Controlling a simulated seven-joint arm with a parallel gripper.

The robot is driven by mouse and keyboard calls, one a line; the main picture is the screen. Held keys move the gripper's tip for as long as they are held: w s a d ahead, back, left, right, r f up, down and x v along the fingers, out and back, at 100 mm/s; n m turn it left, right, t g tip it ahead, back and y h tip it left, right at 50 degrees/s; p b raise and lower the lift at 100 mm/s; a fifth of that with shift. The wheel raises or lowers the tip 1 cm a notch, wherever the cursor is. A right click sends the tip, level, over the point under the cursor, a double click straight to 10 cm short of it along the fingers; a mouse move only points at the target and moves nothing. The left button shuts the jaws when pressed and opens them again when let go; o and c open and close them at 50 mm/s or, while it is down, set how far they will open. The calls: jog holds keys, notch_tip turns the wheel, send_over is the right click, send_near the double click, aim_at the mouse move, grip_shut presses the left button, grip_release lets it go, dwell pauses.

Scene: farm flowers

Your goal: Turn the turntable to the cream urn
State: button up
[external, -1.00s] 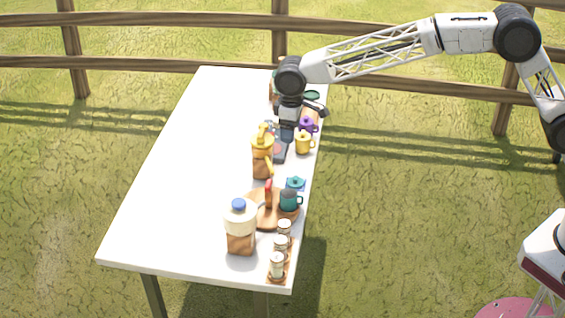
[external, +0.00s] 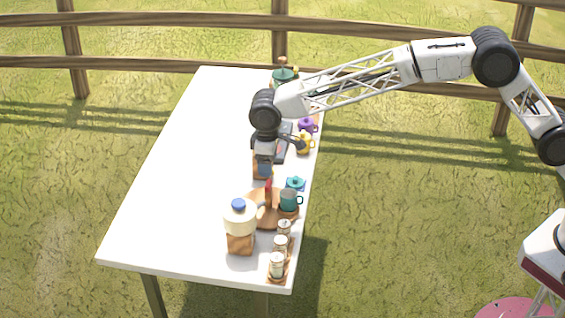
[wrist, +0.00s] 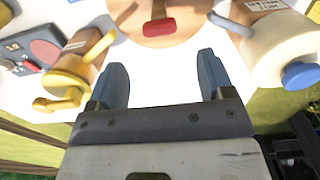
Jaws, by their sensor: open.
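The turntable is a round wooden board (external: 272,222) near the table's front right, with a red-tipped handle (external: 268,186) on it. In the wrist view the board (wrist: 193,22) is at the top, with the red handle end (wrist: 158,28) ahead of the gap between my fingers. The cream urn (external: 239,215) has a blue lid and a brown base and stands left of the turntable; it also shows at the right of the wrist view (wrist: 278,40). My gripper (external: 265,172) is open and empty, just behind the handle, apart from it in the wrist view (wrist: 163,80).
A yellow urn (wrist: 70,85) is close by my gripper, largely hidden in the external view. Several jars (external: 280,245) line the front right. The table's left side (external: 180,170) is clear.

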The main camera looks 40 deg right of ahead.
aim_at(268, 183)
jog(key=shift+f, duration=3.85)
jog(key=c, duration=1.3)
jog(key=shift+m, duration=2.8)
jog(key=shift+r+m, duration=0.1)
jog(key=shift+m, duration=6.2)
